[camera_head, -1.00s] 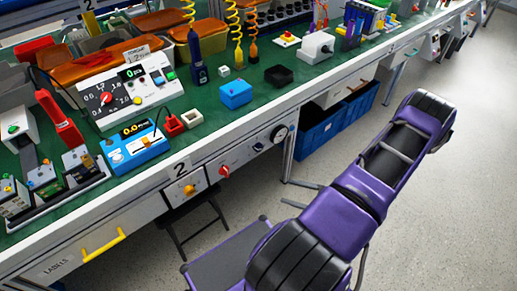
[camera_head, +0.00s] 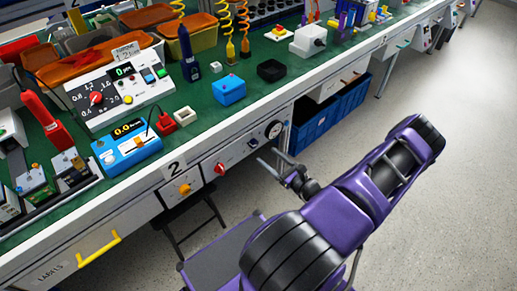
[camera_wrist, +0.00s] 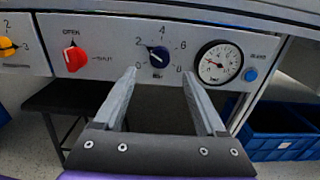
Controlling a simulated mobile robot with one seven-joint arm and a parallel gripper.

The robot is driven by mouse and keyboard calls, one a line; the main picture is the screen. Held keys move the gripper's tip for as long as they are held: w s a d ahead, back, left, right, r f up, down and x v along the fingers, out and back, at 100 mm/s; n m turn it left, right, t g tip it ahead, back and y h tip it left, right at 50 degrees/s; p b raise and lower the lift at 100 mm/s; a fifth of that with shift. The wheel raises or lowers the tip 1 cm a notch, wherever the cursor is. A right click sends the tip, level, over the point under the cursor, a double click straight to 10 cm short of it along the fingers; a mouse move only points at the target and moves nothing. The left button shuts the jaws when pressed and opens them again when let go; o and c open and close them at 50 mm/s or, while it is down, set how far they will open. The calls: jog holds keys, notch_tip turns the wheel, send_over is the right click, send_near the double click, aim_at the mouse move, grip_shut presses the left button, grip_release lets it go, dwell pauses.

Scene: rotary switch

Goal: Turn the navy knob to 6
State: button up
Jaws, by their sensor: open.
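The navy knob (camera_wrist: 158,57) sits on the grey bench-front panel in the wrist view, inside a dial numbered 0, 2, 4, 6 and 8. Its white pointer mark is at the upper left, toward 2. In the head view the knob (camera_head: 252,144) is small and dark. My gripper (camera_wrist: 159,72) is open and empty, its two fingers pointing at the panel. The knob appears centred between and just beyond the fingertips, apart from them. In the head view my gripper (camera_head: 270,160) is just in front of the panel, below the knob.
A red knob (camera_wrist: 75,59) is left of the navy knob, and a round gauge (camera_wrist: 219,64) and blue button (camera_wrist: 250,75) are to its right. Blue bins (camera_wrist: 280,133) stand below right.

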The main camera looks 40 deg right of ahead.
aim_at(255, 146)
jog(key=w, duration=0.6)
jog(key=shift+w+a, duration=0.2)
jog(key=shift+a, duration=0.05)
grip_shut()
